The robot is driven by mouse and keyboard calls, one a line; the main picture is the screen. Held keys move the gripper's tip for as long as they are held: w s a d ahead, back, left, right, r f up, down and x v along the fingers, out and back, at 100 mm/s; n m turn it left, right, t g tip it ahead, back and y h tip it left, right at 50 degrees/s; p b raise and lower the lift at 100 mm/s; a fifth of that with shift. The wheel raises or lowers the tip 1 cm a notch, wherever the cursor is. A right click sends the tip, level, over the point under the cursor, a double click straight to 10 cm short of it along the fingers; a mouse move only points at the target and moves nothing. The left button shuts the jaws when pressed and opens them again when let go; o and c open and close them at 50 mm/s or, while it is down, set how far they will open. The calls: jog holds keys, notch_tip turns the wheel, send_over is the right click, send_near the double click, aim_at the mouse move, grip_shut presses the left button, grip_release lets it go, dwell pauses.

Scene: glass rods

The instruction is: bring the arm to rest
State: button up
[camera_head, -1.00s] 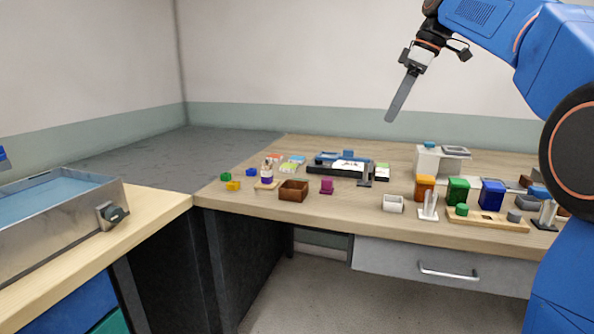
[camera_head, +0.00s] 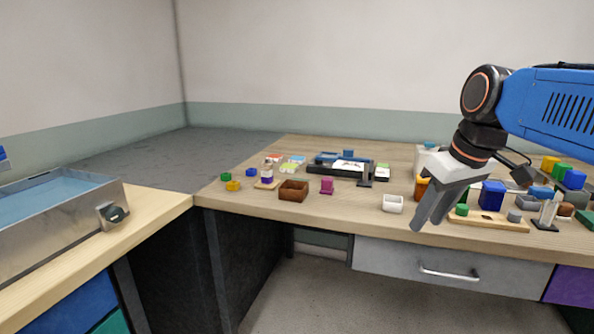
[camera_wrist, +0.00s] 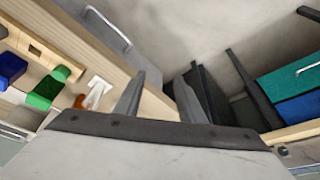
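My gripper (camera_head: 432,211) hangs in front of the right part of the wooden table (camera_head: 330,208) in the head view, fingers pointing down and a little left. In the wrist view my gripper (camera_wrist: 158,95) shows two grey fingers spread apart with nothing between them. It is open and empty. My gripper hides part of the orange block (camera_head: 421,188) and what stands behind it.
The blue block (camera_head: 492,195) and wooden board (camera_head: 508,226) are right of my gripper. A drawer (camera_head: 450,262) is below. The side bench holds a metal basin (camera_head: 60,215).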

jog(key=s+d+f+m, duration=0.1)
jog(key=s+f+m, duration=0.1)
jog(key=s+f, duration=0.5)
jog(key=s+d+f+m+t+h, duration=0.1)
jog(key=s+f+m, duration=0.1)
jog(key=s+f, duration=0.5)
notch_tip(320, 180, down, 5)
jog(key=shift+s+d+f+m, duration=0.1)
jog(key=shift+s+d+m, duration=0.05)
jog(key=shift+d+m, duration=0.15)
dwell(0.7)
